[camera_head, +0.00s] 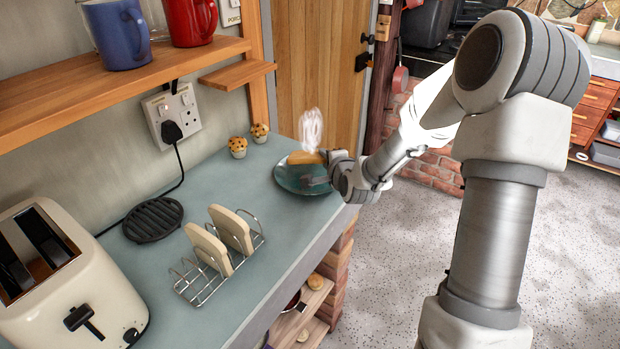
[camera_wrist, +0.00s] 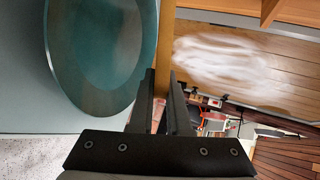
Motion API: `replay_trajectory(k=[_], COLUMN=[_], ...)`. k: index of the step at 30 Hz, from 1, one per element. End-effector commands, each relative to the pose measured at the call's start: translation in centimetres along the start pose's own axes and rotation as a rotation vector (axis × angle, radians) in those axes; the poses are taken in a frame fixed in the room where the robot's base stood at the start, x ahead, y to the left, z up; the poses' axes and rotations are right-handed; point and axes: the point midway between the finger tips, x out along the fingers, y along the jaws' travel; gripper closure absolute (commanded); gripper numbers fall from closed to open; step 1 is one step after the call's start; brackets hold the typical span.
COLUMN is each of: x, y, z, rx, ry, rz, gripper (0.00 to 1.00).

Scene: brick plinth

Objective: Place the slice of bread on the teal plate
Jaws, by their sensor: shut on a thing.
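A brown slice of bread (camera_head: 304,158) is between the fingers of my gripper (camera_head: 326,156), which is shut on it. In the wrist view the slice (camera_wrist: 165,45) shows edge-on as a narrow brown strip rising from between the fingertips (camera_wrist: 162,98). The teal plate (camera_head: 292,183) lies on the counter, and the slice is over it in the head view. I cannot tell whether they touch. In the wrist view the plate (camera_wrist: 95,85) is beside the slice, to its left, with its face empty. White wisps like steam (camera_head: 311,130) rise by the slice.
A wire toast rack (camera_head: 190,287) holds two pale slices (camera_head: 233,230). Two muffins (camera_head: 238,147) stand by the wall, near the plate. A cream toaster (camera_head: 70,275) and a black trivet (camera_head: 153,220) are farther left. A wooden shelf (camera_head: 130,75) with mugs overhangs the counter.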

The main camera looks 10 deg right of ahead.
Motion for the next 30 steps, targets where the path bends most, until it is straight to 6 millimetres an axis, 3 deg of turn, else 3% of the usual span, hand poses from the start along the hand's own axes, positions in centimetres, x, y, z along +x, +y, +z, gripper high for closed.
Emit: replay_trajectory(k=[1,6,17,18,21,30], x=[0.4,0.9,1.0,1.0,1.0,0.8], y=[1.2,2.5,2.6,2.7,2.7,2.6], z=[0.0,0.0,0.0,0.0,0.0,0.0], rx=[0.0,-0.001,-0.001,-0.001,-0.001,-0.001], ry=[0.0,0.0,0.0,0.0,0.0,0.0], rz=[0.0,0.0,0.0,0.0,0.0,0.0], gripper=[1.0,1.0,1.0,0.79,0.65,0.65])
